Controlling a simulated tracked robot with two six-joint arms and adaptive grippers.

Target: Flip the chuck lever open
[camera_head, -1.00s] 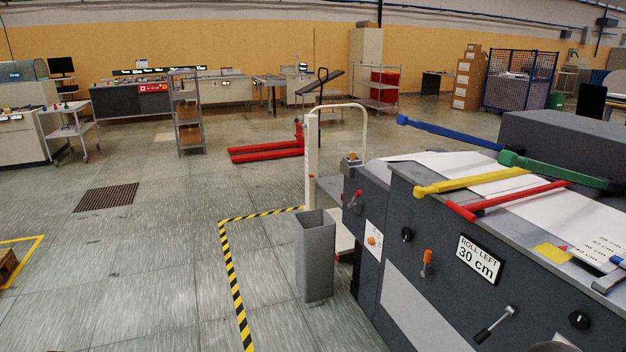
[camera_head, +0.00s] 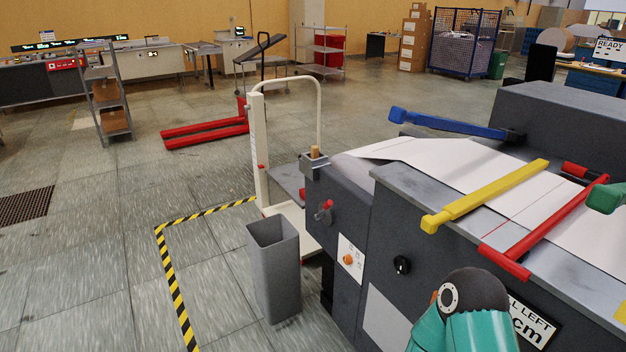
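The dark grey machine (camera_head: 390,215) stands at the right with white paper web on top. On its near face is a small red-tipped lever (camera_head: 325,209), above an orange knob on a white plate (camera_head: 348,260). A black knob (camera_head: 402,265) sits further right. A sliver of orange handle (camera_head: 434,297) shows beside my teal arm link (camera_head: 468,325), which covers the rest of it and part of the ROLL LEFT sign (camera_head: 530,322). I cannot tell which of these is the chuck lever. Neither gripper shows; only the arm link rises from the bottom edge.
Blue (camera_head: 450,124), yellow (camera_head: 485,197), red (camera_head: 550,225) and green (camera_head: 606,198) bars lie over the web. A grey bin (camera_head: 275,270) and a cream-framed lift (camera_head: 258,140) stand left of the machine.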

